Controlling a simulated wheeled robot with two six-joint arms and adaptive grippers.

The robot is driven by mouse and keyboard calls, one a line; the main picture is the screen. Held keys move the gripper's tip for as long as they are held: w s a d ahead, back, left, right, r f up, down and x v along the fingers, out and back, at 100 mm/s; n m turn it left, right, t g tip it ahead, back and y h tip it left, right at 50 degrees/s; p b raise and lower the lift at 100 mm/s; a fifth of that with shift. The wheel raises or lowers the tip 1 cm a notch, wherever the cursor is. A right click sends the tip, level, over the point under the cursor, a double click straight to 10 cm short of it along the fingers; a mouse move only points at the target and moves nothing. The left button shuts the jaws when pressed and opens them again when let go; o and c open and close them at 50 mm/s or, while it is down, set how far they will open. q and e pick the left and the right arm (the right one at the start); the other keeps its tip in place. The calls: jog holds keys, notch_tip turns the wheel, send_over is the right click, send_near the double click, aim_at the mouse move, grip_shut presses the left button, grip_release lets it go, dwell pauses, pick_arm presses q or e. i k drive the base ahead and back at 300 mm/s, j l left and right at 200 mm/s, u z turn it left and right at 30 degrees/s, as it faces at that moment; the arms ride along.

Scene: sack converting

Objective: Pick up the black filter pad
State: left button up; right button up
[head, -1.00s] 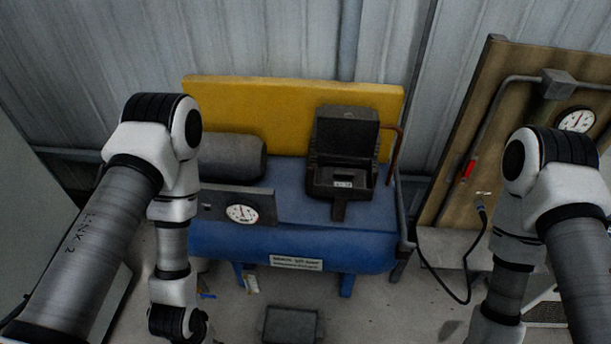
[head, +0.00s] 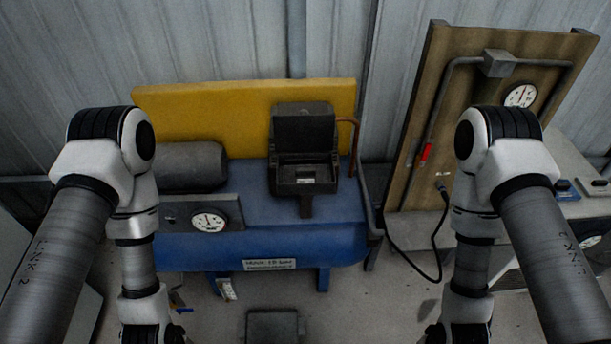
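A black housing (head: 303,165) stands open on top of the blue compressor (head: 290,250), its lid raised at the back. Inside it is a dark recess with a small pale label; I cannot tell whether the black filter pad lies in it. No separate black pad can be made out elsewhere. My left arm comes down at the left and my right arm at the right of the compressor. Both grippers are below the picture's lower edge, so their fingers are hidden.
A yellow panel (head: 205,112) stands behind the compressor. A dark grey box (head: 272,326) sits on the floor in front. A wooden board (head: 425,105) with a gauge (head: 520,96) and red handle stands at right, beside a table (head: 575,150). A black cable (head: 437,255) hangs down.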

aim_at(295, 173)
jog(key=i+l, duration=0.1)
jog(key=l, duration=0.4)
jog(key=i+l+u, duration=0.1)
jog(key=l, duration=0.35)
jog(key=i+l, duration=0.15)
jog(key=l, duration=0.35)
jog(key=i+l+u, duration=0.1)
jog(key=l, duration=0.85)
jog(key=i+u, duration=0.05)
